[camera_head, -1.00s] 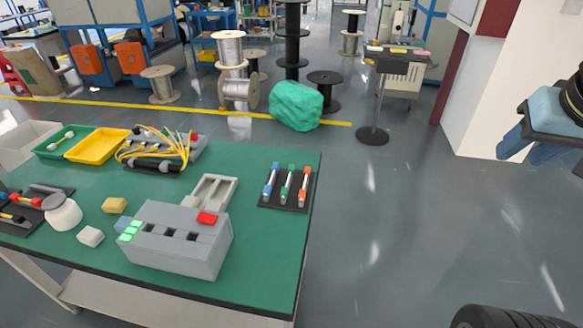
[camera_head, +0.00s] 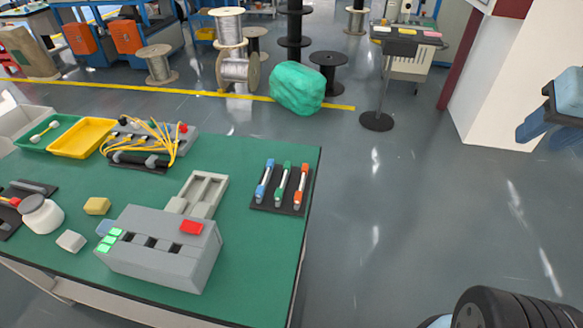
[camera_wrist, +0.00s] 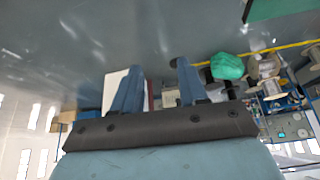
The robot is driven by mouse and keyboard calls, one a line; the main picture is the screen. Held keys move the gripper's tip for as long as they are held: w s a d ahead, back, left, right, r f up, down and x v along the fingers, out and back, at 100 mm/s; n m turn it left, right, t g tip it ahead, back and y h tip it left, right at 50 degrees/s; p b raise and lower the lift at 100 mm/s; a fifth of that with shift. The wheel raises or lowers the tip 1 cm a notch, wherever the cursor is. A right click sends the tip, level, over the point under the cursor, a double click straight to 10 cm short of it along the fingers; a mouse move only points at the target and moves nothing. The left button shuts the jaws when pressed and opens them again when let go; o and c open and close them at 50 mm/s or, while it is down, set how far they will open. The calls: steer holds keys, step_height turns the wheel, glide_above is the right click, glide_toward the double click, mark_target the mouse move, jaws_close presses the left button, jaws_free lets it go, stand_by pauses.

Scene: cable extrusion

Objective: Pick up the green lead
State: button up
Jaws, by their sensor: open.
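The green lead (camera_head: 282,183) lies on a small black mat (camera_head: 262,207) at the right edge of the green table. It sits between a blue lead (camera_head: 264,182) and an orange lead (camera_head: 301,187). My gripper (camera_head: 533,112) is at the right edge of the head view, well away from the table and above the floor. In the wrist view my gripper (camera_wrist: 157,80) shows two blue fingers set apart, with nothing between them. The leads do not show in the wrist view.
A grey machine with a red button (camera_head: 191,227) stands on the table (camera_head: 245,262), left of the mat. Yellow cables (camera_head: 150,140), trays and a white jar (camera_head: 41,214) are further left. A standing post (camera_head: 377,120) is behind. Open floor lies right of the table.

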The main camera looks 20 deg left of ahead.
steer(key=shift+o, duration=0.8)
steer(key=shift+f, duration=0.1)
steer(key=w+a+f+n+g+h, duration=0.35)
steer(key=w+a+f+n, duration=0.2)
steer(key=f+n, duration=0.3)
steer(key=n+t+y, duration=0.5)
steer(key=n+t, duration=0.7)
steer(key=n, duration=1.7)
glide_toward(278, 193)
steer(key=shift+g, duration=0.35)
steer(key=x, duration=0.9)
steer(key=shift+w+r, duration=0.2)
steer(key=shift+w, duration=0.1)
